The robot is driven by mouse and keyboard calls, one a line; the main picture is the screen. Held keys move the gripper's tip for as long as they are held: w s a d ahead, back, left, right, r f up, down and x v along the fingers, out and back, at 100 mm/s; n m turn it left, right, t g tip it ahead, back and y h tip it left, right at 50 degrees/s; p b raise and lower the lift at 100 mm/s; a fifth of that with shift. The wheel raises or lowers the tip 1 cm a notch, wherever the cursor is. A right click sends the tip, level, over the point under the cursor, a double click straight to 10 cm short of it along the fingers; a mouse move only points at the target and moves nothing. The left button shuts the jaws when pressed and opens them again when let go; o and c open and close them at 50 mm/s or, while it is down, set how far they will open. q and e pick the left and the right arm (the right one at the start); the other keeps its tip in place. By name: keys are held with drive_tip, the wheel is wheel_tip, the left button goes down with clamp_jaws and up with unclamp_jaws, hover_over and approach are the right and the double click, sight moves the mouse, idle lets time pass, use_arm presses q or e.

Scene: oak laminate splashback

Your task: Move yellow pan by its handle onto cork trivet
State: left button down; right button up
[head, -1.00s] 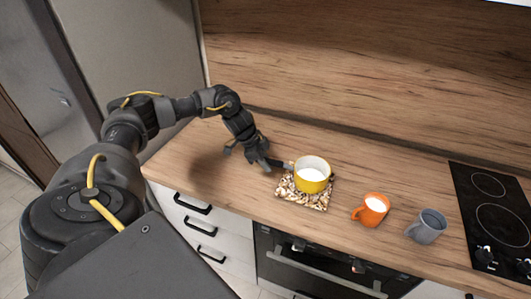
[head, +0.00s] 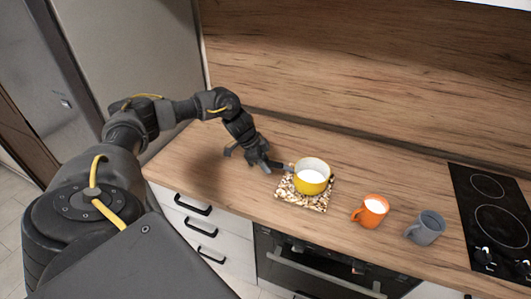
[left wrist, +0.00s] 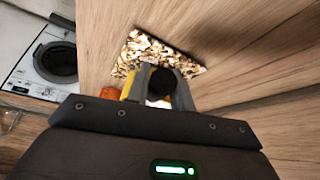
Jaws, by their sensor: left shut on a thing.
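The yellow pan (head: 312,182), with white inside, is upright over the cork trivet (head: 300,203), a square mottled brown-and-cream mat on the counter. I cannot tell whether its base touches the trivet. My left gripper (head: 272,165) is left of the pan, shut on its dark handle (head: 284,167). In the left wrist view, the gripper (left wrist: 160,88) has a finger on each side of the handle's dark end (left wrist: 162,82). A sliver of the yellow pan (left wrist: 140,76) shows there, the rest hidden, with the trivet (left wrist: 135,52) beyond. My right gripper is not in view.
An orange mug (head: 371,211) with white inside and a grey mug (head: 427,228) stand right of the trivet. A black hob (head: 492,205) is at the far right. The wooden splashback (head: 380,75) rises behind. The counter (head: 215,150) is clear left of the gripper.

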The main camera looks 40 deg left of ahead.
use_arm(q)
drive_tip(key=shift+f+b, duration=0.3)
drive_tip(key=shift+f, duration=0.2)
idle(0.7)
drive_tip(key=c, duration=1.1)
unclamp_jaws()
drive_tip(key=shift+f, duration=0.1)
drive_tip(key=shift+s+a, duration=0.1)
drive_tip(key=shift+s, duration=0.05)
drive_tip(key=shift+s+a, duration=0.55)
drive_tip(key=shift+a, duration=0.15)
drive_tip(key=shift+s+a+p, duration=0.25)
drive_tip(key=shift+s+a, duration=0.55)
drive_tip(key=shift+a, duration=0.15)
drive_tip(key=shift+s+a+p, duration=0.25)
drive_tip(key=shift+s+a, duration=0.5)
drive_tip(key=shift+a, duration=0.2)
drive_tip(key=shift+r, duration=0.2)
